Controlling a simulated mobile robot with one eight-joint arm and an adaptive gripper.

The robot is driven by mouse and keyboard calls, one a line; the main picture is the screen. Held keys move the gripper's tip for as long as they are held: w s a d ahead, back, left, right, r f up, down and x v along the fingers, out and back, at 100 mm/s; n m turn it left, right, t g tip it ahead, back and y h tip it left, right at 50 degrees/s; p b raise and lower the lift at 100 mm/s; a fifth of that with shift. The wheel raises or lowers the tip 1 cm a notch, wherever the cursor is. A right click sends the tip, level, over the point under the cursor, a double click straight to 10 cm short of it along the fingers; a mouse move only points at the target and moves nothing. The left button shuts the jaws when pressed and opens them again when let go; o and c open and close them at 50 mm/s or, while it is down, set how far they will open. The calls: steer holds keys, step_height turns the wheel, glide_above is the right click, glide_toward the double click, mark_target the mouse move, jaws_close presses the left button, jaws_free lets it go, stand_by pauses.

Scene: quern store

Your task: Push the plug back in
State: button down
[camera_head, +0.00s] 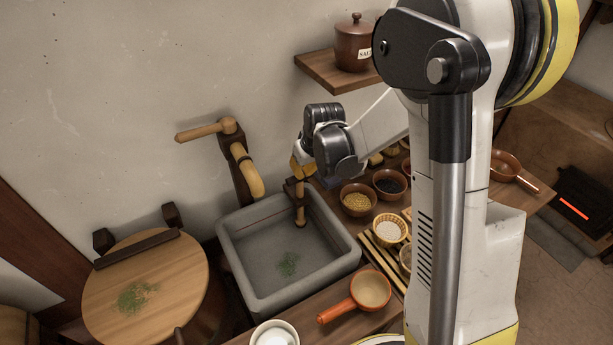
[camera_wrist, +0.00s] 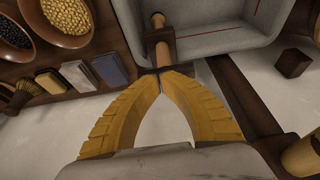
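An upright wooden rod (camera_head: 299,208), which looks like the plug, stands at the back right corner of the stone sink (camera_head: 344,264). It passes through a dark wooden bracket (camera_head: 292,187) at the rim. In the wrist view the rod (camera_wrist: 159,33) runs away from the fingertips towards the sink (camera_wrist: 215,47). My gripper (camera_head: 301,170) is just above the bracket, at the rod's upper end. Its yellow fingers (camera_wrist: 161,74) come together at their tips. The rod's top is hidden by them, and I cannot tell whether they touch it.
A wooden spout (camera_head: 247,172) with a side handle (camera_head: 198,131) stands behind the sink. Right of my gripper are bowls of yellow grain (camera_head: 357,198) and dark seeds (camera_head: 390,182). A shelf (camera_head: 318,72) with a brown jar (camera_head: 353,43) is above. A round wooden lid (camera_head: 170,280) lies left.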

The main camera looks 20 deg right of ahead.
steer(key=shift+w, duration=0.2)
steer(key=shift+r, duration=0.1)
steer(key=shift+r+p, duration=0.35)
steer(key=shift+p, duration=0.05)
steer(key=a+p+v, duration=0.1)
steer(key=p+v, duration=0.4)
steer(key=v, duration=0.8)
steer(key=shift+w+d, duration=0.2)
steer(key=shift+d, duration=0.3)
steer(key=shift+r, duration=0.1)
steer(key=shift+s, duration=0.1)
steer(key=s+r+m+t+b, duration=0.1)
steer(key=s+r+b, duration=0.1)
steer(key=s, duration=0.8)
steer(key=s+r+m+t+b, duration=0.1)
steer(key=s+r+b, duration=0.1)
steer(key=s, duration=0.8)
steer(key=shift+s+a+r+t+h+b, duration=0.3)
steer(key=shift+a+r+t+h+b, duration=0.1)
steer(key=shift+a, duration=0.1)
